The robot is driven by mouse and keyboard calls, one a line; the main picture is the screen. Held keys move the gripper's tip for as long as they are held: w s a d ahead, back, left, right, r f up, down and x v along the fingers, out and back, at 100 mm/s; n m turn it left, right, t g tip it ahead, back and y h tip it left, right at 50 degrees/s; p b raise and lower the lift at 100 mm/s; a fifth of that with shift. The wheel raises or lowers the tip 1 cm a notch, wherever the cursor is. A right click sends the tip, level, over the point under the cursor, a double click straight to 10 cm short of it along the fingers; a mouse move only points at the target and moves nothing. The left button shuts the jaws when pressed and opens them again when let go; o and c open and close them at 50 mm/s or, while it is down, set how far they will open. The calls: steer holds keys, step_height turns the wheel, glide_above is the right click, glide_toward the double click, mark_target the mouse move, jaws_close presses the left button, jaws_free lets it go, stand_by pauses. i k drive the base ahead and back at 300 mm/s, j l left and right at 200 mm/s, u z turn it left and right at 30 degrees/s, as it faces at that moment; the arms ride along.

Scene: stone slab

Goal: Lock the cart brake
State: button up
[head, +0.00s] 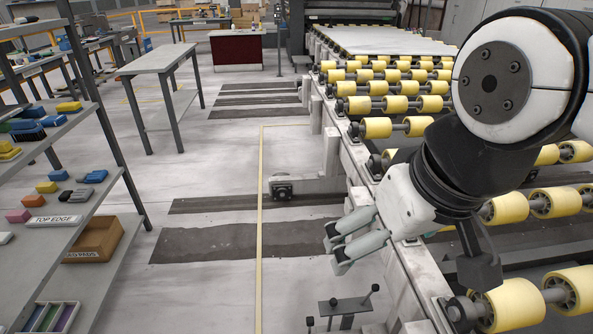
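My gripper (338,243) reaches in from the right, its pale grey fingers pointing left over the floor beside the roller line. Its two fingers look apart, with nothing seen between them. Below it, near the bottom edge, a small dark grey fixture (345,306) has thin levers with black knobs (375,288). The gripper is above and apart from it. I cannot tell whether this is the cart brake; its lower part is cut off by the frame. No cart is clearly identifiable. A dark wheel-like part (281,188) sits low at the end of a pale beam.
A roller conveyor (404,88) with yellow rollers runs along the right. A shelf (60,215) with coloured blocks and a wooden box (94,238) stands left. A grey table (160,60) stands behind. The aisle floor between has a yellow line (260,220) and dark strips.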

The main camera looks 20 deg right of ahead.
mark_target(376, 287)
steer(key=z, duration=0.7)
steer(key=i+j+z, duration=0.2)
steer(key=k+j, duration=0.1)
steer(key=k, duration=0.5)
steer(key=j+z, duration=0.1)
steer(key=i+j+z, duration=0.5)
steer(key=k+l, duration=0.05)
